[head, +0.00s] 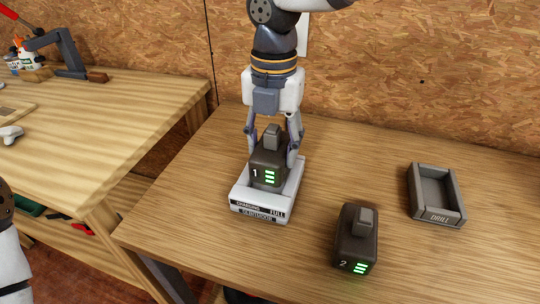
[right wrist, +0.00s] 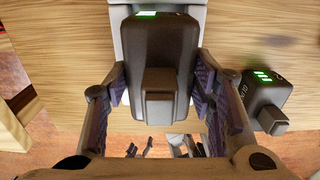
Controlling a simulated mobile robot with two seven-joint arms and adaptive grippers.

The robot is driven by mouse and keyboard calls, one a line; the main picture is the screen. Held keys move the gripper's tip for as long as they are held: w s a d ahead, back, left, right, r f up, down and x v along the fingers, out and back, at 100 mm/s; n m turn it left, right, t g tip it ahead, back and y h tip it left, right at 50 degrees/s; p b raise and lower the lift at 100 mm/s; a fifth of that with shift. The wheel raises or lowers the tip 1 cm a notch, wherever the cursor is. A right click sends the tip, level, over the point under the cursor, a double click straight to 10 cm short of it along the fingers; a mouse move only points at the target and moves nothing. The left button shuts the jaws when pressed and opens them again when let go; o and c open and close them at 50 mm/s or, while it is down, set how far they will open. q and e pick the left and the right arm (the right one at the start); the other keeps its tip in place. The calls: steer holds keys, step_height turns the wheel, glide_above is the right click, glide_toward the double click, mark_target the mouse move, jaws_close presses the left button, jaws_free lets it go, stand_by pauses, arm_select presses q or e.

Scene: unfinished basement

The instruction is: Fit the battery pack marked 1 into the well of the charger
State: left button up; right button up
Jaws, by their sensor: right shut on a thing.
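The battery pack marked 1 (head: 266,172) is a dark block with green lit bars and a raised top. It stands upright over the white charger (head: 262,204), whose front labels face me; I cannot tell whether its hidden base is fully down in the well. My right gripper (head: 271,156) comes from above and is shut on this pack, one finger on each side. The right wrist view shows the pack (right wrist: 158,50) between the fingers (right wrist: 160,88), with part of the charger (right wrist: 122,14) beyond it. My left gripper is out of view.
A second dark pack marked 2 (head: 356,238) stands right of the charger, apart from it. A grey tray labelled DRILL (head: 462,208) lies farther right. The wooden table (head: 410,270) is otherwise clear. A chipboard wall (head: 430,80) rises behind; another bench (head: 110,130) stands left.

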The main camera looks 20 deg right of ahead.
mark_target(272, 157)
steer(key=shift+w+f, duration=0.15)
steer(key=shift+f, duration=0.7)
steer(key=shift+w+f, duration=0.1)
steer(key=shift+f, duration=0.75)
steer(key=o, duration=1.6)
steer(key=shift+f, duration=0.2)
step_height(272, 157, up, 12)
steer(key=shift+r, duration=0.2)
